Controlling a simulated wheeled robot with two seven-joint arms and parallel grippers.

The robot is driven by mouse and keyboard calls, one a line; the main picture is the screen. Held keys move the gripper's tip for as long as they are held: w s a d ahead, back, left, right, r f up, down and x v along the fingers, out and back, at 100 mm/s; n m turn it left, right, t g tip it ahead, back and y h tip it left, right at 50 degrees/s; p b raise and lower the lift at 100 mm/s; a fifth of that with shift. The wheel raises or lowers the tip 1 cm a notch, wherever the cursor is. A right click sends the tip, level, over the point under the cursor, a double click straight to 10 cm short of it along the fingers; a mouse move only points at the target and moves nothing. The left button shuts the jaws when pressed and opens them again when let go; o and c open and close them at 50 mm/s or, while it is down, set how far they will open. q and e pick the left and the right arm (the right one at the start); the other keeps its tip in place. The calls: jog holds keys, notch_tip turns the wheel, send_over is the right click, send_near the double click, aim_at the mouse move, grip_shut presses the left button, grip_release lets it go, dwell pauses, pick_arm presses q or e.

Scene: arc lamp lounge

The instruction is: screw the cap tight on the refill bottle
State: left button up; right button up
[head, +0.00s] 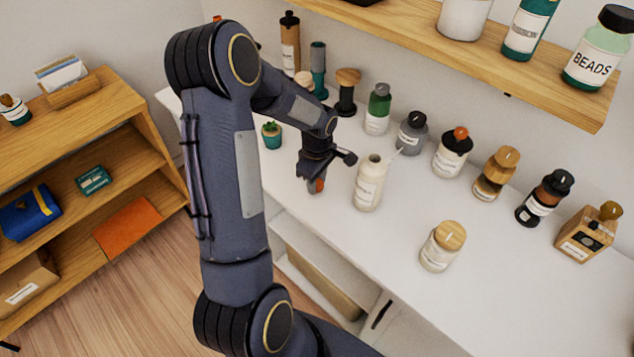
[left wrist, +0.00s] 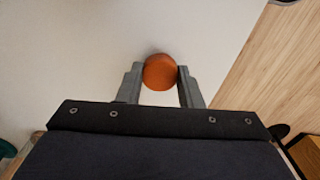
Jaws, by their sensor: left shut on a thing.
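A cream bottle with a pale label (head: 368,186) stands upright on the white counter, its neck open and bare; I take it for the refill bottle. My left gripper (head: 316,183) is just left of it, apart from it, pointing down close to the counter. It is shut on a round orange-brown cap (head: 319,186). In the left wrist view the cap (left wrist: 159,72) sits between the fingertips, over the pale surface. Whether it touches the counter I cannot tell. My right gripper is not in view.
The white counter (head: 400,220) has several bottles along its back. A wood-lidded jar (head: 441,246) stands in front, right of the cream bottle. A small potted plant (head: 272,135) stands behind my gripper, to the left. A wooden shelf (head: 480,55) overhangs the back.

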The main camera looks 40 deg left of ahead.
pick_arm(q)
notch_tip(320, 180, up, 3)
jog(key=shift+f, duration=0.15)
jog(key=s+r+b, duration=0.2)
jog(key=s+r, duration=0.7)
jog(key=s, duration=0.5)
jog(key=shift+r, duration=0.25)
jog(key=shift+a, duration=0.1)
